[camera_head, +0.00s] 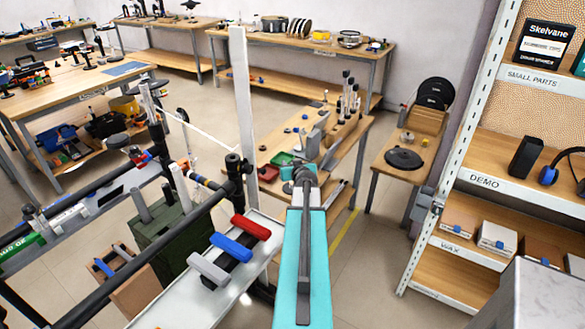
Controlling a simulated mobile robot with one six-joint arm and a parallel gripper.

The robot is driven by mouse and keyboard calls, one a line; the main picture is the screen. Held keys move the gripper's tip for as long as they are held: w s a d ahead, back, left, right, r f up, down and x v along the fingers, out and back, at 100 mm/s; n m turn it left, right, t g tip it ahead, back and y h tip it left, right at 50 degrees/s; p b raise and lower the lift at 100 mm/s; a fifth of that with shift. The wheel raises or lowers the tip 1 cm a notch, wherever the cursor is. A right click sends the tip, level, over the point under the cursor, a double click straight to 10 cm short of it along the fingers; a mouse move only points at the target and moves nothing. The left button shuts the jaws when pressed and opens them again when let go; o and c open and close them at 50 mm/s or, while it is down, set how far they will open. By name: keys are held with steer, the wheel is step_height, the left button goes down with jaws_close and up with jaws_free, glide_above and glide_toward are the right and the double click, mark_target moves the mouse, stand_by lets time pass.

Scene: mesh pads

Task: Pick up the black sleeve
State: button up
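No object in view is clearly recognisable as the black sleeve. A plain black upright block (525,157) stands on the shelf marked DEMO, left of a blue-and-black headset. A black box with white lettering "Skelvane" (545,43) stands on the shelf above, marked SMALL PARTS. I cannot tell whether either one is the sleeve. No gripper fingers can be made out in the view, and nothing is seen held.
The white-framed shelf rack (455,150) stands at right. A long teal block (290,270) with a grey bar fills the middle foreground. A pale bench (185,300) with red, blue and grey handles is at lower left. Floor shows between rack and middle bench.

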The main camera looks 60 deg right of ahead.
jaws_close()
steer(key=shift+r, duration=0.15)
stand_by(0.4)
steer(key=shift+r+b, duration=0.75)
steer(key=shift+r, duration=4.15)
